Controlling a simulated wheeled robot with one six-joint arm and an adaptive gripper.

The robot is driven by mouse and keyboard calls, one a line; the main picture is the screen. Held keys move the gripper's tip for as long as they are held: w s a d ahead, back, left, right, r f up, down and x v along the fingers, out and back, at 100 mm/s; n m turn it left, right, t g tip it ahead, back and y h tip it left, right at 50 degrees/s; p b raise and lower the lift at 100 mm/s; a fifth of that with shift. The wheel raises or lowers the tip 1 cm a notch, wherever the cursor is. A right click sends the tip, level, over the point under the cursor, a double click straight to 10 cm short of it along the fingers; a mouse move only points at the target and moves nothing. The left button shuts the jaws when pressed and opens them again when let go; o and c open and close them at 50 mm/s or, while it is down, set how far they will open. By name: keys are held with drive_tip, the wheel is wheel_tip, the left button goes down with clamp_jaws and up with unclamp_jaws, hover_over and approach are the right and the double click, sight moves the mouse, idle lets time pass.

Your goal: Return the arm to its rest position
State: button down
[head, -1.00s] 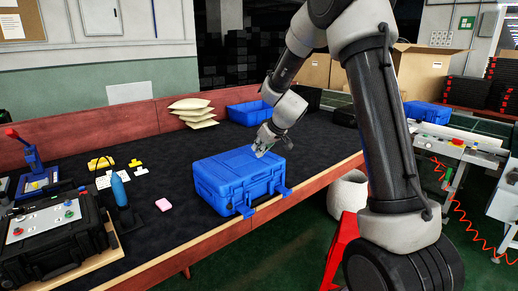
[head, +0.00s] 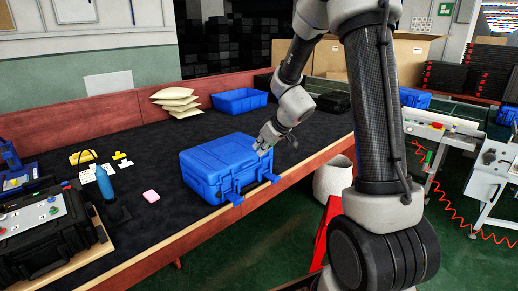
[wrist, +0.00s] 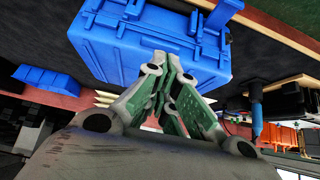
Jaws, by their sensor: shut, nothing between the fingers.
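My gripper (head: 262,148) is shut and empty. In the head view it is at the right end of the closed blue case (head: 222,165), close to its lid. I cannot tell whether it touches the case. In the wrist view the gripper fingers (wrist: 172,70) lie together, with the blue case (wrist: 130,45) beyond them.
A white basket (head: 332,178) stands beyond the bench edge.

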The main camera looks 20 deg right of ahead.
drive_tip(key=s+a+r+m+g+y, duration=0.15)
drive_tip(key=s+m+g, duration=0.35)
drive_tip(key=s, duration=1)
drive_tip(key=s+d+r+t+h, duration=0.1)
drive_tip(key=s+d+r+h, duration=0.1)
drive_tip(key=s+r, duration=0.4)
drive_tip(key=s+d+r+t+h, duration=0.1)
drive_tip(key=s+d+r+h, duration=0.1)
drive_tip(key=s+r, duration=0.5)
drive_tip(key=shift+s+d+r+n, duration=0.3)
drive_tip(key=shift+s+d, duration=0.4)
drive_tip(key=shift+s, duration=2.4)
